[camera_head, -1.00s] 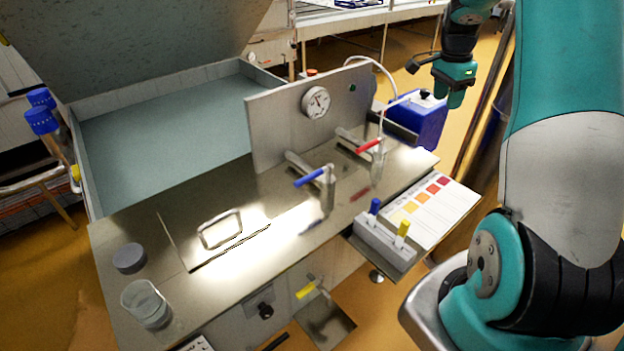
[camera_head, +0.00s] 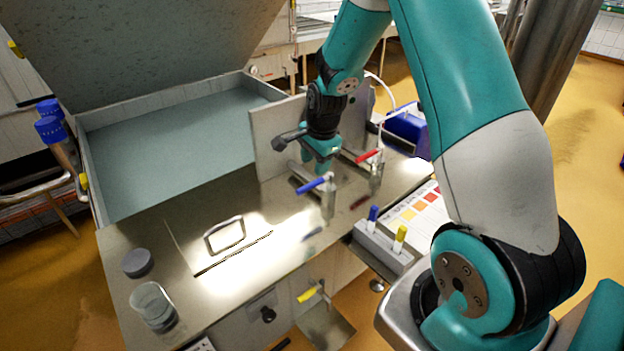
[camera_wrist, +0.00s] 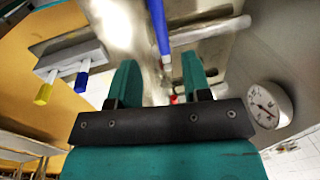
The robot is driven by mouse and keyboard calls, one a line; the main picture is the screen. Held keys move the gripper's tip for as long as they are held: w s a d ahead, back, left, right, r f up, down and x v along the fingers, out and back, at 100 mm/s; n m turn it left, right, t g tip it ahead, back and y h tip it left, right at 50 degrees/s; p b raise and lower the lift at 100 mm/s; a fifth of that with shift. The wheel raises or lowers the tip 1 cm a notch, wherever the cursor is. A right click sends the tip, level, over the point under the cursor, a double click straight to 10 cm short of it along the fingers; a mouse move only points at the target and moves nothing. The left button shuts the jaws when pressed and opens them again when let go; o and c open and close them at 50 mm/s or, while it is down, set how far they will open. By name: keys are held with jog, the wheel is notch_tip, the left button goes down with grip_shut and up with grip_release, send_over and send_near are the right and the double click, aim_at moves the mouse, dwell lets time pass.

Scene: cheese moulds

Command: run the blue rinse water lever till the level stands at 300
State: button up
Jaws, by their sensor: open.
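The blue lever (camera_head: 312,186) sits on top of a metal tap on the steel counter (camera_head: 185,290). In the wrist view the blue lever (camera_wrist: 158,25) points between and beyond my fingers. My gripper (camera_head: 322,168) is open and empty, just behind and above the lever in the head view; I cannot tell the exact gap. Its two teal fingers (camera_wrist: 160,78) are spread in the wrist view. A round dial (camera_wrist: 270,105) shows at the right of the wrist view, its figures too small to read; my arm hides it in the head view.
A red lever (camera_head: 368,155) stands on a second tap just right of the blue one. A holder (camera_head: 383,248) with a blue and a yellow marker is at the counter's right front. A clear beaker (camera_head: 151,302) and a grey puck (camera_head: 137,262) stand at the left.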

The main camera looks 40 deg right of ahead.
aim_at(311, 183)
jog(key=f, duration=0.2)
jog(key=w+f, duration=0.1)
jog(key=f, duration=0.4)
jog(key=shift+w+f+p, duration=0.25)
jog(key=shift+p, duration=0.15)
grip_shut()
